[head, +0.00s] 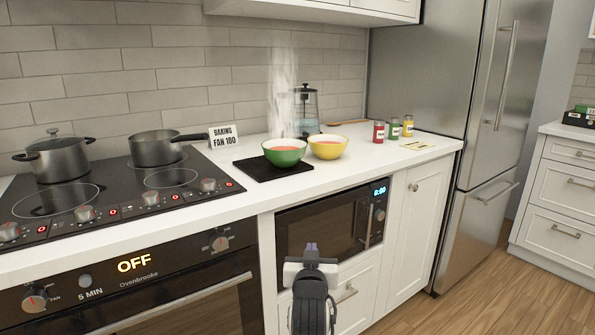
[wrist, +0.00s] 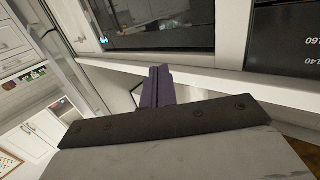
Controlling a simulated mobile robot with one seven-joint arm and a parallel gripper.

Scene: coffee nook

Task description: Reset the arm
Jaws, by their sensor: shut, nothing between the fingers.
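My gripper (head: 312,247) is in the lower middle of the head view, in front of the microwave (head: 325,226) built in under the counter. Its purple fingers are shut together with nothing between them. In the wrist view the shut fingers (wrist: 158,84) point toward the white frame just below the microwave (wrist: 160,25), which appears rotated. My gripper is apart from everything on the counter. I cannot tell the exact gap between the fingertips and the microwave front.
A green bowl (head: 285,151) sits on a black board (head: 247,168), with a yellow bowl (head: 327,147) beside it. Pots stand on the hob (head: 110,203) at left. The oven (head: 135,290) is below. The fridge (head: 440,90) stands right. Wooden floor (head: 470,290) is clear at lower right.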

